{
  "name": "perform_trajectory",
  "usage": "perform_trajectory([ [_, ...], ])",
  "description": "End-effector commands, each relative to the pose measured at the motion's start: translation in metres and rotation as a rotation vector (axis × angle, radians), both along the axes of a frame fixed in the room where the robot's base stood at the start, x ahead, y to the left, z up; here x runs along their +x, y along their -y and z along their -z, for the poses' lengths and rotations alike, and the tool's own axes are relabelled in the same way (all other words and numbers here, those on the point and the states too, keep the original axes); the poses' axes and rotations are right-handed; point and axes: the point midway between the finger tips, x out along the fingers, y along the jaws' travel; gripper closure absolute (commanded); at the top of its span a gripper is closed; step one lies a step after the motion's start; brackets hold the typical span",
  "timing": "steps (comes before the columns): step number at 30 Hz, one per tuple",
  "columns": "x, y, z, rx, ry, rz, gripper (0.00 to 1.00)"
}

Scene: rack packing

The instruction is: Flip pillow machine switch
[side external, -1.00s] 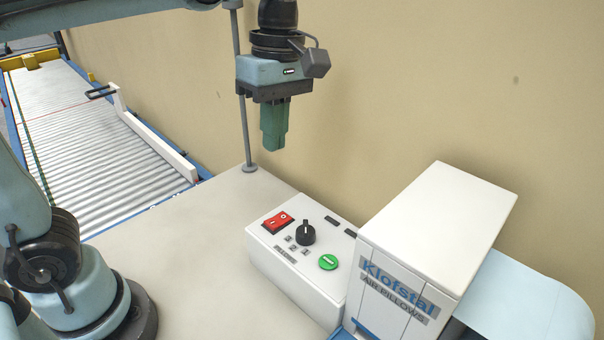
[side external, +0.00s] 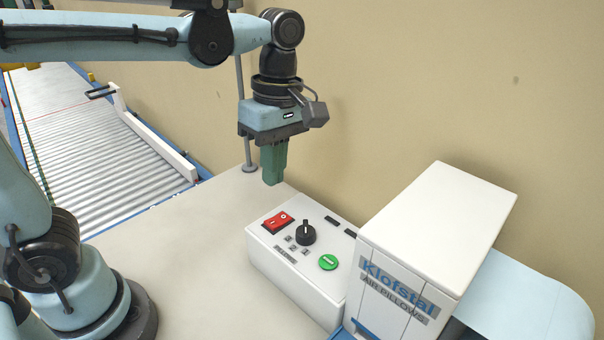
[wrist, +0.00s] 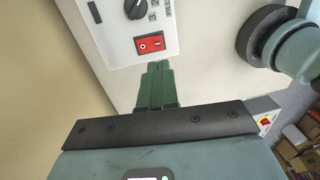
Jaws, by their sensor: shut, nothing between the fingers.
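The pillow machine's white control box (side external: 300,275) stands on the table and carries a red rocker switch (side external: 278,222), a black knob (side external: 305,232) and a green button (side external: 328,262). My gripper (side external: 270,183) is shut and empty, pointing down above the red switch, with a clear gap between. In the wrist view the red switch (wrist: 150,43) lies just beyond the shut green fingertips (wrist: 158,66). It bears a circle and a line mark. I cannot tell which side is pressed.
The white Klofstal air pillow machine body (side external: 430,240) rises right of the control box. A thin metal post (side external: 246,130) stands behind my gripper. A roller conveyor (side external: 90,140) runs at the left. The table (side external: 190,250) is clear left of the box.

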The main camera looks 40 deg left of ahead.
Motion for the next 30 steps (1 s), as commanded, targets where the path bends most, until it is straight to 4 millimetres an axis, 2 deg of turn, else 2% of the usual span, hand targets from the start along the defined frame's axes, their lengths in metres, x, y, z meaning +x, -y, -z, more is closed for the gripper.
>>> perform_trajectory([
  [9, -0.006, 0.000, 0.047, 0.000, 0.000, 0.000, 1.00],
  [15, -0.008, 0.000, 0.068, 0.001, 0.001, 0.000, 1.00],
  [21, -0.010, 0.000, 0.078, 0.001, 0.001, 0.000, 1.00],
  [30, -0.010, 0.000, 0.079, 0.001, 0.001, 0.000, 1.00],
])
